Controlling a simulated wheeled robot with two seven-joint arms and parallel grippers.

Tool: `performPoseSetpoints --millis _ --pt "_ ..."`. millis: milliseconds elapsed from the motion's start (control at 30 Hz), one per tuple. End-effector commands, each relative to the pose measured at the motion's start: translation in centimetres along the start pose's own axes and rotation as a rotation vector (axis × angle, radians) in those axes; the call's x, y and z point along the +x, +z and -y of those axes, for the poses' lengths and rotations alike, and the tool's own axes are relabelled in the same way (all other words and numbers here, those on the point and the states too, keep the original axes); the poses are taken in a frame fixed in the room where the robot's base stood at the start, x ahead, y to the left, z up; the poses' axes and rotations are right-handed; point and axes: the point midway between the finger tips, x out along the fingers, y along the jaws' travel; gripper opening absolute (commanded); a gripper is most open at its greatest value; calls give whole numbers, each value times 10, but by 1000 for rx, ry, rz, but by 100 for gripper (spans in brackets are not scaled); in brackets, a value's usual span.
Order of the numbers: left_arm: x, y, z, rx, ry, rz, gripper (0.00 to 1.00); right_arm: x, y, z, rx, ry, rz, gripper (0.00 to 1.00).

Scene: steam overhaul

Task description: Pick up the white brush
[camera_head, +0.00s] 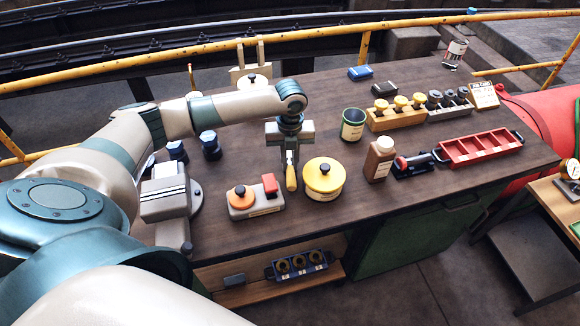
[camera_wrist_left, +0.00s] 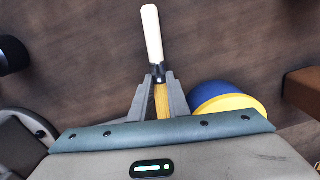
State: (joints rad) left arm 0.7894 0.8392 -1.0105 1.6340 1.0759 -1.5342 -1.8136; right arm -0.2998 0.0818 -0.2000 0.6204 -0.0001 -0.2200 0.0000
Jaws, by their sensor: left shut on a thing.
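My left gripper (camera_head: 291,160) points down over the middle of the bench, left of a round yellow-lidded tin (camera_head: 324,177). It is shut on the white brush, whose yellow handle (camera_head: 291,184) shows below the fingers in the head view. In the left wrist view the fingers (camera_wrist_left: 162,98) close on the yellow handle, and the brush's white end (camera_wrist_left: 152,34) and dark collar stick out beyond them. The white end is hidden in the head view. I cannot tell whether the brush touches the bench. My right gripper is not in view.
An orange-and-red device (camera_head: 255,198) stands left of the gripper. A green can (camera_head: 353,124), a brown bottle (camera_head: 379,158) and a red tray (camera_head: 481,147) stand to the right. A grey vise (camera_head: 167,195) is at the left.

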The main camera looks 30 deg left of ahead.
Motion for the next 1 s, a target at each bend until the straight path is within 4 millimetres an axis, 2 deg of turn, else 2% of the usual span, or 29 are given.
performPoseSetpoints --millis 567,767,1000 --pt "-6 1 0 0 -2 1 0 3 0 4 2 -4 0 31" --pt "-28 1 1 1 -3 3 0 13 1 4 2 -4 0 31" --pt "-68 1 1 1 -3 3 0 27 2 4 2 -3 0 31"
